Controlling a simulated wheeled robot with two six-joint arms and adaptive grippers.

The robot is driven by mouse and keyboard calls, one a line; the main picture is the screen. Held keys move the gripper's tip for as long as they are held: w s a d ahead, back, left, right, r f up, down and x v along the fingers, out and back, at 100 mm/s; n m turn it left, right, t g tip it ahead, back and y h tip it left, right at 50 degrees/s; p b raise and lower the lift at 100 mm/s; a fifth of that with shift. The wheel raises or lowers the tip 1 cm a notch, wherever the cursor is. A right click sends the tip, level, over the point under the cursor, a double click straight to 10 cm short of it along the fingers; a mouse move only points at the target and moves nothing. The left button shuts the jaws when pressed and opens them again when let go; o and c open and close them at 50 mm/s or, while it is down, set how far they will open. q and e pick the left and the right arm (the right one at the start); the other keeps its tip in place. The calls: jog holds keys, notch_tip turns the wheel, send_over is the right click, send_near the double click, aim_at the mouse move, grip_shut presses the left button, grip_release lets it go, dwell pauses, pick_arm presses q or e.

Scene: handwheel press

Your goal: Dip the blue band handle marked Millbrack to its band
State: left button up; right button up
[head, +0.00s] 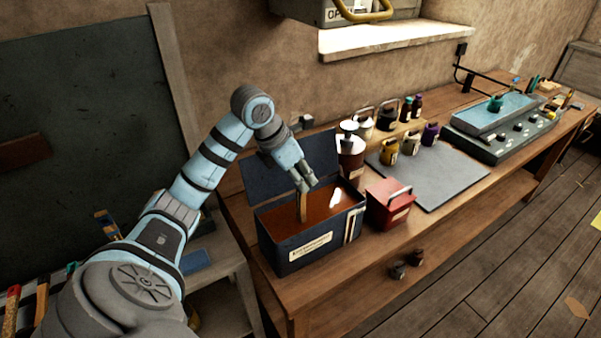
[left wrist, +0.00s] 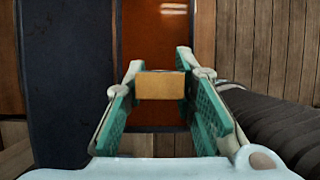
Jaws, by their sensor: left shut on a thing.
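My left gripper (head: 303,186) is shut on a tan wooden handle (head: 303,208), which hangs about upright over the open dark blue box (head: 295,259). Brown-orange liquid (head: 333,209) fills the box. The handle's lower part meets the liquid in the head view; I cannot tell how deep it goes. In the left wrist view the handle's tan end (left wrist: 160,85) sits between the green-padded fingers, with the liquid (left wrist: 153,35) behind it. No blue band or Millbrack mark can be made out on the handle. My right gripper is not in view.
The box's raised lid (head: 262,168) stands behind the gripper. A red box (head: 390,204) stands close to its right. Several jars and bottles (head: 410,142) stand behind a grey mat (head: 433,178), which is clear. A grey panel device (head: 500,137) is farther right.

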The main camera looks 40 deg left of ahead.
aim_at(298, 208)
pick_arm(q)
jog(key=shift+s+f+b, duration=0.1)
jog(key=shift+f+b, duration=4)
jog(key=shift+f, duration=1.65)
jog(key=shift+r, duration=0.1)
jog(key=shift+r+p, duration=6.25)
jog(key=shift+r, duration=1.25)
jog(key=shift+f, duration=0.1)
